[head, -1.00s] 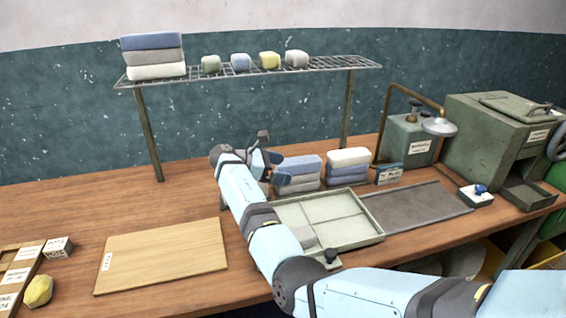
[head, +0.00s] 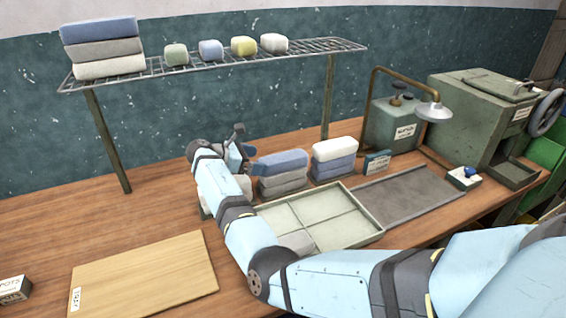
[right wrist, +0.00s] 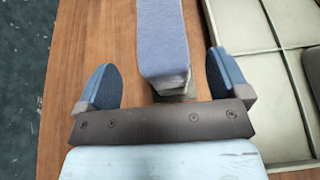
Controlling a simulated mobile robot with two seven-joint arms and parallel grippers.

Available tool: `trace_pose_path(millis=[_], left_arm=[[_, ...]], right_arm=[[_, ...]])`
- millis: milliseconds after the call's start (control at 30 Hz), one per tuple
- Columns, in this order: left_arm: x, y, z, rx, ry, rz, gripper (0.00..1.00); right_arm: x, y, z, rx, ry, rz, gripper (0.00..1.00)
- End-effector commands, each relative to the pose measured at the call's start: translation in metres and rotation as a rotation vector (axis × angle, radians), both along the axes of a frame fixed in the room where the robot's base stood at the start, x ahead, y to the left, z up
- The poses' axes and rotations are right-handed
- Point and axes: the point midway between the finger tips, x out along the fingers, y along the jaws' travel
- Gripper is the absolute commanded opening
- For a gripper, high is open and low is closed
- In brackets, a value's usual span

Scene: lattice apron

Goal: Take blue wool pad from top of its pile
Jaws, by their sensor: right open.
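The blue wool pad (head: 282,162) lies on top of a pile of grey pads (head: 284,184) on the bench, behind the sectioned tray. My right gripper (head: 242,158) is at the pile's left end, open and empty. In the right wrist view the blue pad (right wrist: 163,38) runs away from me, its near end between the two spread fingers (right wrist: 160,66) with a gap on each side. I cannot tell their exact height difference. My left gripper is not in view.
A pile with a white pad (head: 335,148) on top stands close right. The pale green tray (head: 362,238) is in front. A wire shelf (head: 200,66) with pads spans behind. A wooden board (head: 145,275) lies front left. Whitish blocks behind my right arm are partly hidden.

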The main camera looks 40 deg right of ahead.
Motion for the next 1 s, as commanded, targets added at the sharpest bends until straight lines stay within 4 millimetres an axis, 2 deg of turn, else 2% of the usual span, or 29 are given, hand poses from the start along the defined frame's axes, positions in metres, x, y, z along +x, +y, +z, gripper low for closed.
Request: trace_pose_path(millis=[233,500,733,967,1000], left_arm=[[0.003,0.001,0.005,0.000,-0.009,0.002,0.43],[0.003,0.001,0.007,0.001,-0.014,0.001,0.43],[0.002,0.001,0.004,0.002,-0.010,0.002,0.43],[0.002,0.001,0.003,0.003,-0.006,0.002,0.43],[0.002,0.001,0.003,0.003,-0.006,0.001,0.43]], right_arm=[[-0.005,-0.013,-0.008,0.000,0.001,-0.002,0.94],[-0.015,-0.045,-0.025,0.000,0.000,-0.001,0.94],[-0.015,-0.047,-0.026,0.000,0.000,0.000,0.94],[-0.015,-0.047,-0.026,0.000,0.000,0.000,0.41],[-0.015,-0.047,-0.026,0.000,0.000,0.000,0.41]])
